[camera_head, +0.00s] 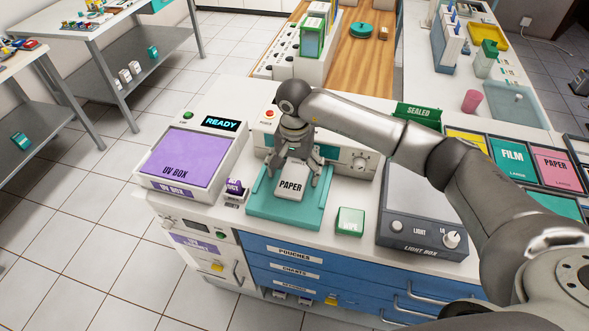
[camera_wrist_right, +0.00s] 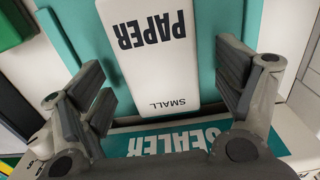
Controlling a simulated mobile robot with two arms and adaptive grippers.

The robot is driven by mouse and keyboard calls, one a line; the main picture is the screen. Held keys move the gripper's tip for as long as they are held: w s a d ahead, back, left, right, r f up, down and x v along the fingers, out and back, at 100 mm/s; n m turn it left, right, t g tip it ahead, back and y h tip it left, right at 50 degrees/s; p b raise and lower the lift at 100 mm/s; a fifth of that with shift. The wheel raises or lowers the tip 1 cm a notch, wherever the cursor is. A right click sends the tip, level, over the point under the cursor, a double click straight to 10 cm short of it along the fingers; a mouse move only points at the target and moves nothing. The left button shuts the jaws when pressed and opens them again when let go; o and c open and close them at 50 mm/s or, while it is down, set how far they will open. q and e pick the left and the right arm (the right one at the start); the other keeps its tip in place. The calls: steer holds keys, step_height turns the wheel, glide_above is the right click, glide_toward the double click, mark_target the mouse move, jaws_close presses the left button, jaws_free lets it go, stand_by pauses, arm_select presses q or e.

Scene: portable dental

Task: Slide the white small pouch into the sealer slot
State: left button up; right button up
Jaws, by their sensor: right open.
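The white small pouch, marked PAPER SMALL (camera_head: 291,187), lies flat on a teal tray (camera_head: 270,214) in front of the sealer (camera_head: 343,158). In the right wrist view the pouch (camera_wrist_right: 160,75) lies between my fingers, and the sealer's teal label (camera_wrist_right: 190,137) is at the pouch's SMALL end. My right gripper (camera_head: 293,174) is open over the pouch's sealer end, with fingers on both sides; I cannot tell whether they touch it. My left gripper is not in view.
A purple-topped UV box (camera_head: 187,155) stands left of the tray. A green block (camera_head: 350,221) and the light box (camera_head: 420,215) are to the right. A green SEALED bin (camera_head: 418,115) is behind my right arm. Blue drawers (camera_head: 300,268) are below the counter edge.

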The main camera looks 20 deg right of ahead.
steer(key=shift+r, duration=0.1)
step_height(320, 180, up, 12)
stand_by(0.4)
